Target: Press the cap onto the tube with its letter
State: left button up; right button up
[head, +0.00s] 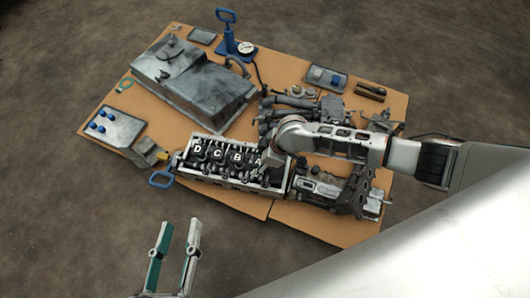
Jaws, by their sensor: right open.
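A pale metal engine block (225,180) lies near the front of the brown sheet. Dark squares with white letters D (198,149), C (217,154), B (237,158) and A (258,162) stand in a row along it. I cannot tell which parts are caps and which are tubes. My right arm comes in from the right, and its gripper (266,167) is at the A end of the block, mostly hidden by the wrist; contact there is unclear. My left gripper (180,223) is open and empty over the floor, its green and white fingers apart.
A large grey metal cover (190,85) lies behind the block. A tray with blue pieces (117,129) is at the left, and a blue-handled tool (162,178) at the block's left end. Dark engine parts (300,108) crowd the right. Floor in front is clear.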

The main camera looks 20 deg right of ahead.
jog(key=v, duration=1.1)
jog(key=shift+r, duration=0.2)
